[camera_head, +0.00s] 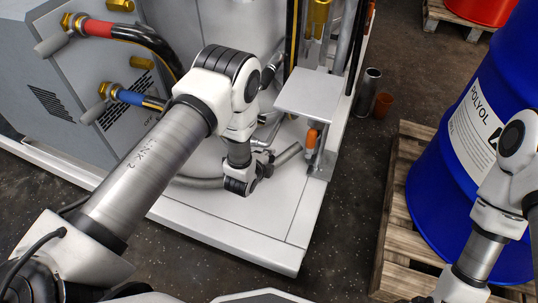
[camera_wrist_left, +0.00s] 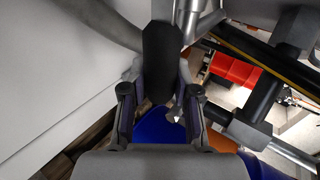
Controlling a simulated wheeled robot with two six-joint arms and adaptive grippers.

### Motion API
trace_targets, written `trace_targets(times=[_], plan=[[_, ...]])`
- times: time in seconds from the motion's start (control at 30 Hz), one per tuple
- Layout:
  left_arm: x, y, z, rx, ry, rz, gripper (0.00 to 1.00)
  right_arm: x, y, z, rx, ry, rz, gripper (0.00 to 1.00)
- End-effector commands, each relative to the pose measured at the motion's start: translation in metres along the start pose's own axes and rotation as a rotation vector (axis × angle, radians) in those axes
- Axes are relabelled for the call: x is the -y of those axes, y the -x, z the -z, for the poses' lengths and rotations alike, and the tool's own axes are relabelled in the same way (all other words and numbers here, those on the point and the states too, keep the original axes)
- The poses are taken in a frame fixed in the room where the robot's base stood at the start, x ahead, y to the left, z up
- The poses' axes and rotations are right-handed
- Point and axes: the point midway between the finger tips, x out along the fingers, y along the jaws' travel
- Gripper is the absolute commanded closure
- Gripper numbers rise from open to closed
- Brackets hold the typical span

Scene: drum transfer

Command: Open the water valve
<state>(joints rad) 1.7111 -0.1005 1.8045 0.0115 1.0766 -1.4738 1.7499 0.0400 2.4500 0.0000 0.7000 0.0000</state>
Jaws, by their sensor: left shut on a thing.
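My left gripper (camera_head: 263,162) is low over the white machine base, partly hidden behind my own wrist in the head view. In the left wrist view its two fingers (camera_wrist_left: 160,98) are shut on a dark elongated handle, which looks like the water valve's handle (camera_wrist_left: 161,52). The handle lies between the fingers and extends ahead of them, beside a grey metal pipe (camera_wrist_left: 190,15). The handle itself cannot be made out in the head view. My right arm shows at the right edge of the head view, but its gripper is out of view.
A grey cabinet (camera_head: 55,95) with red (camera_head: 97,28) and blue (camera_head: 130,97) hose ends stands left. An orange-handled part (camera_head: 311,138) is right of the gripper under a white plate (camera_head: 310,92). A blue POLYOL drum (camera_head: 440,165) stands on a pallet (camera_head: 392,215).

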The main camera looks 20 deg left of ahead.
Motion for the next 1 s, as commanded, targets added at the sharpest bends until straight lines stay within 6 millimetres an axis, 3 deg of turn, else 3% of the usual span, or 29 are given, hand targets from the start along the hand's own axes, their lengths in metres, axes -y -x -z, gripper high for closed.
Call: trace_targets(times=[0.57, 0.6, 0.63, 1.0], plan=[[-0.0023, -0.0023, 0.0001, 0.019, -0.029, 0.002, 1.0, 0.0, -0.0004, 0.0, 0.0, 0.0, 0.0, 0.6], [-0.0023, -0.0022, 0.0001, 0.019, -0.029, 0.002, 0.56, 0.0, -0.0003, 0.0, 0.0, 0.0, 0.0, 0.6], [-0.0023, -0.0022, 0.0001, 0.019, -0.029, 0.001, 0.46, 0.0, -0.0003, 0.0, 0.0, 0.0, 0.0, 0.6], [-0.0025, 0.0018, 0.0001, 0.019, -0.028, 0.0, 0.44, 0.0, -0.0001, 0.0001, 0.0, 0.0, 0.0, 0.6]])
